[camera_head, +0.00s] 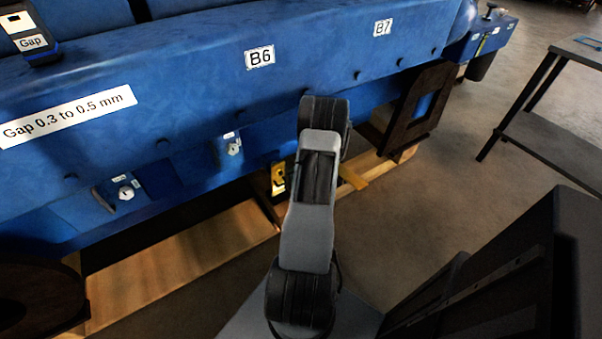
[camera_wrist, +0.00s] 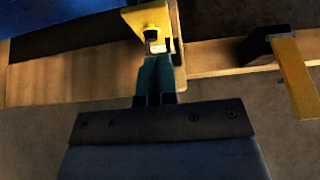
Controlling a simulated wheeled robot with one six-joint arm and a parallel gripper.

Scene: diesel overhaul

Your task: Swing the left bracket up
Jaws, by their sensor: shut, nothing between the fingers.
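The left bracket is a yellow piece (camera_head: 278,176) low under the blue engine side in the head view, just left of my arm. In the wrist view the yellow bracket (camera_wrist: 148,20) is at the top centre, with a small pale label and dark spots on its face. My gripper (camera_wrist: 157,60) is shut and empty, its fingertips just below the bracket's lower edge in the picture. I cannot tell whether they touch it. In the head view my arm hides the gripper. A second yellow bar (camera_wrist: 294,80) sticks out at the right, and it shows right of my arm (camera_head: 352,177).
The blue engine block (camera_head: 190,75) with labels B6 and B7 fills the upper left. Wooden beams (camera_head: 185,255) run beneath it. A dark brown frame (camera_head: 428,100) stands at the right, and a grey table (camera_head: 550,145) lies beyond open floor.

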